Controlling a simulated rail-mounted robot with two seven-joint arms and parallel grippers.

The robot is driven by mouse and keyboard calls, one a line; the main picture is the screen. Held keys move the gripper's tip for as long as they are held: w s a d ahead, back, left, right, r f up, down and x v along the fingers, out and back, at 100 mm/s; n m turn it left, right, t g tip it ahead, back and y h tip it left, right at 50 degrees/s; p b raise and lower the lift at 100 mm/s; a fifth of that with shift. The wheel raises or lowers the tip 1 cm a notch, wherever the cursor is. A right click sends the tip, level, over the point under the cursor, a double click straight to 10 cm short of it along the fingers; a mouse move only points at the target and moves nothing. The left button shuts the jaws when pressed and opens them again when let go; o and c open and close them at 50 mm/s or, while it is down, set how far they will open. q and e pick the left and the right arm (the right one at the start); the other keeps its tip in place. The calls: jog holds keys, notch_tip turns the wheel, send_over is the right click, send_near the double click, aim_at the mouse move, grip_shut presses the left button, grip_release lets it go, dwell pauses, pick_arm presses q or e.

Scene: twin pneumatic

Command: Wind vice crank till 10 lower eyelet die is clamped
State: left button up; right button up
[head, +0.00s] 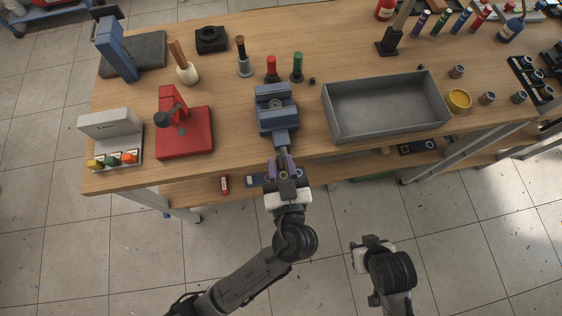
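The blue vice (277,119) is fixed at the table's front edge, with its crank end pointing toward me. A small grey round part, apparently the eyelet die (276,103), sits between the jaws; I cannot tell whether both jaws touch it. My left gripper (282,164) is at the front of the vice, at the crank. Its fingers lie around the crank end, but whether they are closed on it is too small to tell. The crank handle is largely hidden by the gripper. My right gripper (371,242) is away from the table, over the floor, its fingers unclear.
A red press (184,135) stands left of the vice, and a grey tray (386,105) right of it. Red (272,70) and green (297,68) handled tools stand behind the vice. A shelf (330,168) runs below the table edge. The floor in front is clear.

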aim_at(296, 159)
pick_arm(q)
grip_shut()
jog(key=shift+d, duration=0.1)
jog(key=d+f+m+p, duration=0.1)
jog(key=f+m+p, duration=0.1)
jog(key=m+p, duration=0.3)
jog(key=d+f+m+p, duration=0.2)
jog(key=m+p, duration=0.2)
jog(key=m, duration=0.9)
jog(key=w+d+f+m+p, duration=0.1)
jog(key=m+p, duration=0.4)
jog(key=m, duration=0.5)
jog(key=shift+d+f+p, duration=0.35)
jog(key=shift+d+f, duration=0.1)
jog(key=shift+d, duration=0.05)
jog(key=m, duration=0.1)
jog(key=f+m+p, duration=0.1)
jog(key=m, duration=0.1)
jog(key=shift+s+a, duration=0.1)
jog(key=shift+a, duration=0.25)
jog(key=m+p, duration=0.1)
jog(key=m, duration=0.1)
jog(key=shift+s+a+f+m+p, duration=0.1)
jog(key=shift+a+f+m+p, duration=0.2)
jog(key=shift+a+f+p, duration=0.1)
